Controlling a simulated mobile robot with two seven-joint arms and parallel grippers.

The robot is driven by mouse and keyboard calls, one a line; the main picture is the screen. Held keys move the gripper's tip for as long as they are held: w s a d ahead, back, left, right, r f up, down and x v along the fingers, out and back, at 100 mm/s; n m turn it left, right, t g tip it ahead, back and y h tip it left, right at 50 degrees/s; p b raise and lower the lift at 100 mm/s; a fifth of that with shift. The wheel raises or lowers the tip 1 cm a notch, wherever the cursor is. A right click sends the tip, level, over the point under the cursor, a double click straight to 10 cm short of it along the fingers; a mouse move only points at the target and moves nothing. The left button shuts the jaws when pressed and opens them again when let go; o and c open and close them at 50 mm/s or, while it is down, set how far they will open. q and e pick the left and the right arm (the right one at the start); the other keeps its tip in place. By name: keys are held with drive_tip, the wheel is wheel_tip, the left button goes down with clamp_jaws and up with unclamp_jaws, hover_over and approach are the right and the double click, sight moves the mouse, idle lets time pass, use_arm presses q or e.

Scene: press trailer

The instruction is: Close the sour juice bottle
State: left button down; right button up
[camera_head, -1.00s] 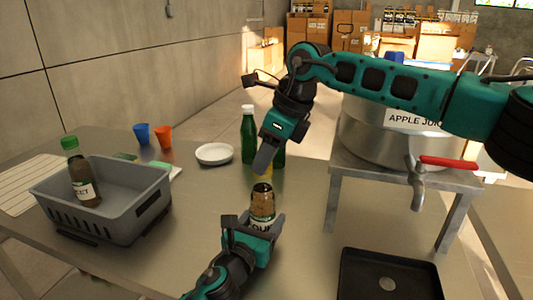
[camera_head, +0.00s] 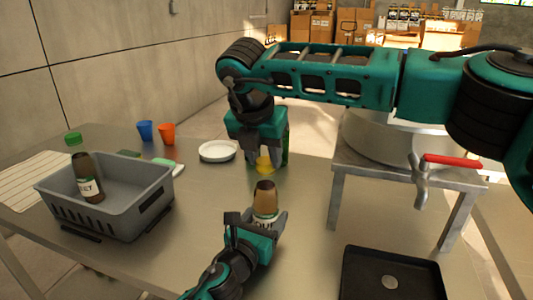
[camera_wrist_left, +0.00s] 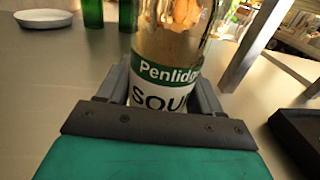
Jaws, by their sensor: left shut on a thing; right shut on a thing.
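The sour juice bottle (camera_head: 265,199), with brown contents and a green and white label, stands upright at the table's middle. My left gripper (camera_head: 264,220) is shut around its lower part. In the left wrist view, the bottle (camera_wrist_left: 168,65) sits between the fingers with "SOU" readable; its top is out of frame. My right gripper (camera_head: 263,156) is shut on a yellow cap (camera_head: 264,164), which shows below it. In the head view the cap appears above the bottle's mouth, with a gap between them.
A grey crate (camera_head: 150,197) at left holds a bottle with a green cap (camera_head: 73,138). A white plate (camera_head: 217,151), blue cup (camera_head: 145,130) and orange cup (camera_head: 167,133) are behind. Green bottles are partly hidden behind my right gripper. A metal stand (camera_head: 410,172) and black tray (camera_head: 350,290) are at right.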

drive_tip(key=m, duration=0.1)
drive_tip(key=m+h, duration=0.1)
drive_tip(key=m, duration=0.1)
drive_tip(key=m+g, duration=0.1)
drive_tip(key=shift+w+a+m+h, duration=0.1)
drive_tip(key=shift+a+m+h, duration=0.2)
drive_tip(key=shift+m, duration=0.1)
drive_tip(key=m+g, duration=0.1)
drive_tip(key=m, duration=0.1)
drive_tip(key=m+h, duration=0.1)
drive_tip(key=m, duration=0.2)
drive_tip(key=shift+w+g, duration=0.1)
drive_tip(key=shift+g, duration=0.3)
drive_tip(key=o, duration=1)
drive_tip(key=shift+d, duration=0.1)
drive_tip(key=shift+r, duration=2.25)
drive_tip(key=shift+c, duration=0.4)
